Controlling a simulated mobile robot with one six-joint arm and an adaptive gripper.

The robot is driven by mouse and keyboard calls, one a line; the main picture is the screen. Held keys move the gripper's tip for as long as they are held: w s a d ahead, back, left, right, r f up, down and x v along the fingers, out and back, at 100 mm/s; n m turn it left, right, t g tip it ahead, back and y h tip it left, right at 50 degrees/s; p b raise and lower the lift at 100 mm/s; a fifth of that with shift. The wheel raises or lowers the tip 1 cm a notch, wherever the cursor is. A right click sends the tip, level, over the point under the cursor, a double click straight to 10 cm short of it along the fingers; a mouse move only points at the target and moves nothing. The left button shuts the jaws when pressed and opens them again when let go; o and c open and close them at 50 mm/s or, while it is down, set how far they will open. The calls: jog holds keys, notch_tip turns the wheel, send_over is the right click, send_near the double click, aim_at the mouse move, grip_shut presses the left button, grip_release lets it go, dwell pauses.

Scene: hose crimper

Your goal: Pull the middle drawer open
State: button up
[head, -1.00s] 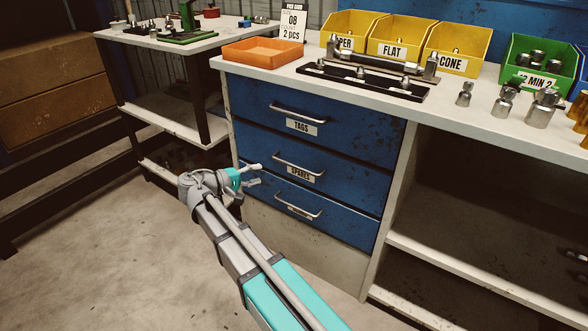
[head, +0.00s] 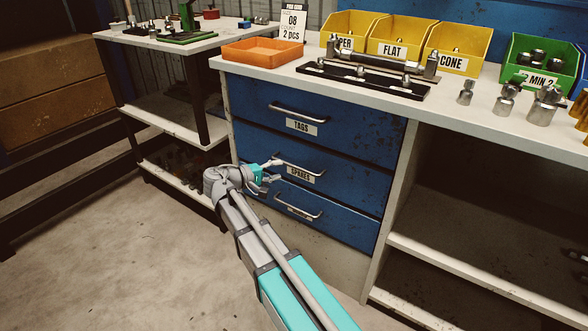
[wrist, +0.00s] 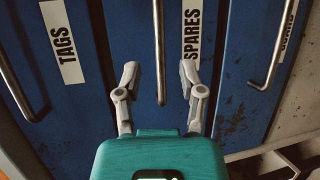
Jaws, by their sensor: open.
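The middle drawer (head: 352,178) is blue, labelled SPARES, and looks flush with the cabinet front. Its silver bar handle (head: 305,167) runs across the front above the label. My gripper (head: 276,169) is at the left end of this handle in the head view. In the wrist view, my gripper (wrist: 159,76) has its two grey fingers spread apart, with the middle handle (wrist: 159,45) running between them. Clear gaps show on both sides of the bar, and neither finger appears to touch it. The fingers' depth relative to the bar is hard to tell.
The TAGS drawer (head: 345,131) above and the bottom drawer (head: 345,224) below look shut, each with its own bar handle. The worktop above holds an orange tray (head: 262,52), yellow bins and metal fittings. Open shelves (head: 480,255) stand to the right; the floor at left is clear.

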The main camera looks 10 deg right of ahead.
aim_at(294, 166)
jog(key=shift+b+x, duration=0.55)
jog(key=shift+x, duration=2.85)
grip_shut()
